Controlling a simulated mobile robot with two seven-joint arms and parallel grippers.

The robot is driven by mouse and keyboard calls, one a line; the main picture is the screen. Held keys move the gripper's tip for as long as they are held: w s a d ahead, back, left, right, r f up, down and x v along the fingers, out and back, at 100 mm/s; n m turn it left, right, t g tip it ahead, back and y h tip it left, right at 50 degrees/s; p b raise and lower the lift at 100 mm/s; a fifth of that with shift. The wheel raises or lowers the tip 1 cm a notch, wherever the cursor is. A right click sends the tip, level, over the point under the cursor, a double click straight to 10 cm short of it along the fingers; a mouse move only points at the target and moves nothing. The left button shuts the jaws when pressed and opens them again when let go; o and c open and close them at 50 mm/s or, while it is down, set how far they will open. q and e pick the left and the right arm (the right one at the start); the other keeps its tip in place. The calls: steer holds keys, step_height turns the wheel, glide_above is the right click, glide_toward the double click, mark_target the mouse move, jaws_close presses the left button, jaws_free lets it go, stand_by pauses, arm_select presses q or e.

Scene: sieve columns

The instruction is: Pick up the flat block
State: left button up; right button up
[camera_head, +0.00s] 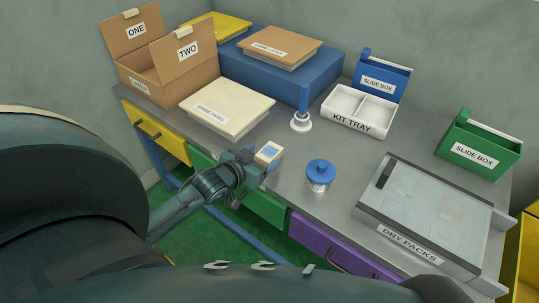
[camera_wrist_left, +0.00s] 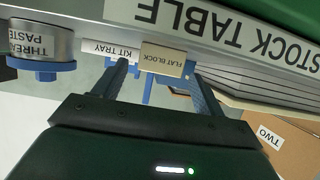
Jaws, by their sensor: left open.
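The flat block (camera_head: 268,152) is a small cream block with a bluish patch on top, near the front edge of the grey table. It also shows in the left wrist view (camera_wrist_left: 163,59), where its "FLAT BLOCK" label is upside down. My left gripper (camera_head: 252,166) is at the table's front edge, right beside the block. In the wrist view its two fingers reach toward the block, one on either side, and they are apart. I cannot tell whether either finger touches it. My right gripper is not in view.
A blue-lidded jar (camera_head: 319,175) stands to the right of the block. The cream-lidded box (camera_head: 227,106) is behind left, the white post base (camera_head: 301,122) and kit tray (camera_head: 357,107) behind. The dry packs case (camera_head: 424,209) is far right. Drawers (camera_head: 266,207) lie below the table edge.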

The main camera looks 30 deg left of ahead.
mark_target(266, 155)
arm_select(q)
steer(key=shift+x, duration=1.55)
steer(key=shift+d, duration=0.15)
steer(key=shift+c, duration=0.3)
steer(key=c, duration=1)
